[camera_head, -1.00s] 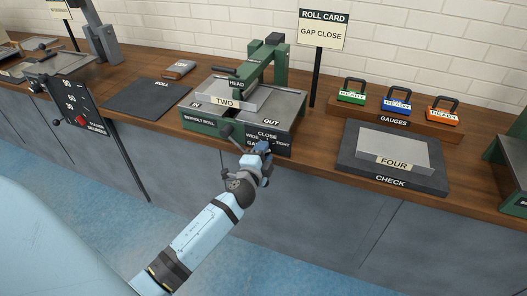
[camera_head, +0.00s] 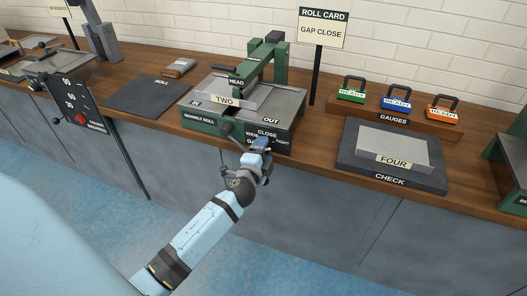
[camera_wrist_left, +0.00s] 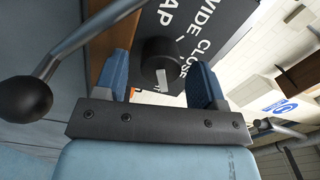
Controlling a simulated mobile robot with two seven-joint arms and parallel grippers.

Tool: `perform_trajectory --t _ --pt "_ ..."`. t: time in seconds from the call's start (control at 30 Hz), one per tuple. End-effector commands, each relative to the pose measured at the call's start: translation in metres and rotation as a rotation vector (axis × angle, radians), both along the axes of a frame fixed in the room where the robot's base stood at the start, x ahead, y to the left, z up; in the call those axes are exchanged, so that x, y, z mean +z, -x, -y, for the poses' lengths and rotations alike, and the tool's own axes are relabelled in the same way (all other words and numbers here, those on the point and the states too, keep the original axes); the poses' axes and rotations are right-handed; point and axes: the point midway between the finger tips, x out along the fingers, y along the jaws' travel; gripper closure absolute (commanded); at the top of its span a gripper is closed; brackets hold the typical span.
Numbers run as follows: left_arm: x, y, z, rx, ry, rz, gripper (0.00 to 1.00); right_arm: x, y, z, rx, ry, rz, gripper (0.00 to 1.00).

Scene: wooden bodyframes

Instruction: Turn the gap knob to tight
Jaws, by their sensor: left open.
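The green bending machine (camera_head: 200,123) stands on the bench with a front panel reading WIDE, CLOSE, TIGHT and GAP. My left gripper (camera_head: 262,144) is in front of this panel and hides the gap knob in the head view. In the left wrist view the gap knob (camera_wrist_left: 160,61) is a dark round knob with a white mark. My left gripper (camera_wrist_left: 161,78) is open there, with one blue finger on each side of the knob. I cannot tell whether the fingers touch it, or which label the mark points to. My right gripper is not in view.
A lever with a dark ball end (camera_wrist_left: 25,99) is close beside the left gripper. The roll card (camera_head: 323,29) reads GAP CLOSE. A plate marked TWO (camera_head: 240,97) lies on the machine. Gauges (camera_head: 397,102) and a CHECK block (camera_head: 388,181) stand to the right.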

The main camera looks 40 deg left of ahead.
Motion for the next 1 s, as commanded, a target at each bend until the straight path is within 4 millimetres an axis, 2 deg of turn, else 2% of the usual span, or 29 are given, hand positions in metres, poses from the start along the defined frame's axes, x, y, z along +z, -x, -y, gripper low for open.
perform_trajectory --t 0.17,0.27,0.7,0.83,1.0 --pt "0.000 0.004 0.001 0.000 0.001 0.000 0.36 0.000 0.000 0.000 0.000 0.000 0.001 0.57" --pt "-0.001 0.016 0.004 0.000 0.002 -0.001 0.36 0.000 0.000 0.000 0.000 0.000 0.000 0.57" --pt "-0.002 0.108 0.026 0.002 0.002 -0.002 0.36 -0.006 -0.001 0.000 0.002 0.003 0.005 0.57" --pt "-0.001 0.125 0.030 0.000 0.001 -0.001 0.36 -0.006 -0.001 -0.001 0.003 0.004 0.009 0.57" --pt "0.000 0.134 0.032 0.001 0.000 0.000 0.36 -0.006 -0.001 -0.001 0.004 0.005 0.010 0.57"
